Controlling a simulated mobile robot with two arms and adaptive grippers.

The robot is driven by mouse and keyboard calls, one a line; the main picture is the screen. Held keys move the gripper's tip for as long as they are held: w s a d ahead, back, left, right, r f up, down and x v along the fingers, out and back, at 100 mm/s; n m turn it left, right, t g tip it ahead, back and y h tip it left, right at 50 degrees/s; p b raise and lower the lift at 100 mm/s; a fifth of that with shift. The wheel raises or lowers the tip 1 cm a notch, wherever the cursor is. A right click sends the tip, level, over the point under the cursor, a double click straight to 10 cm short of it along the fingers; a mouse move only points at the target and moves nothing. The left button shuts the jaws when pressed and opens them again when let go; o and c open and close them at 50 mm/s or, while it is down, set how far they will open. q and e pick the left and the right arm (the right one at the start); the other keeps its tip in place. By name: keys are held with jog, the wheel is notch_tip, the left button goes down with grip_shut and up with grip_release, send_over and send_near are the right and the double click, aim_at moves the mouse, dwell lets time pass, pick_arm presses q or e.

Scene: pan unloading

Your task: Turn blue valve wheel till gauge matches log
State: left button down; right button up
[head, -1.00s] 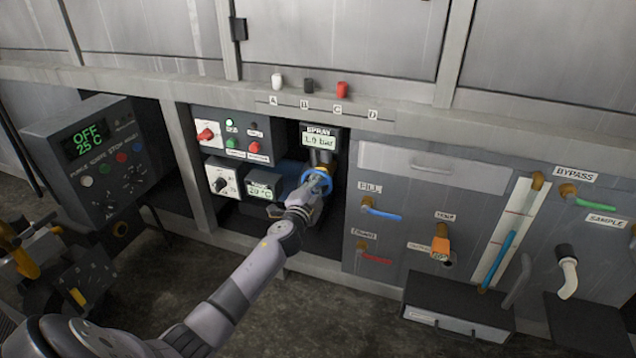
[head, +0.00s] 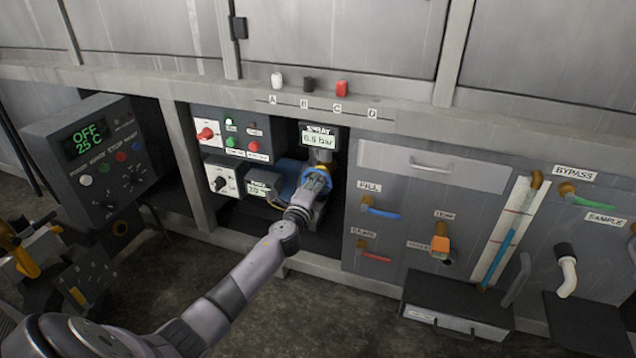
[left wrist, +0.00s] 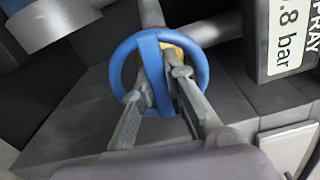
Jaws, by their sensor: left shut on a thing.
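The blue valve wheel (head: 315,178) sits below the spray gauge (head: 318,140), in the open bay of the machine. The gauge is labelled SPRAY and seems to read 0.8 bar. In the left wrist view the wheel (left wrist: 158,72) is a blue ring with one bar across it, on a yellowish hub. My left gripper (head: 311,188) is at the wheel. In the left wrist view its two fingers (left wrist: 160,95) reach into the ring on either side of the bar and are shut on it. The gauge edge (left wrist: 290,38) shows ".8 bar". No log is readable. My right gripper is out of view.
A control box (head: 92,150) reading OFF 25 C stands left. A switch panel (head: 232,135) and a small temperature display (head: 264,187) flank the bay. Right are FILL (head: 380,211) and DRAIN (head: 374,256) levers and an orange handle (head: 440,244).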

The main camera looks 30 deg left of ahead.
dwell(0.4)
pick_arm(q)
jog(key=c, duration=1.6)
grip_release()
jog(key=shift+s, duration=0.1)
jog(key=v, duration=1.2)
jog(key=shift+f, duration=0.15)
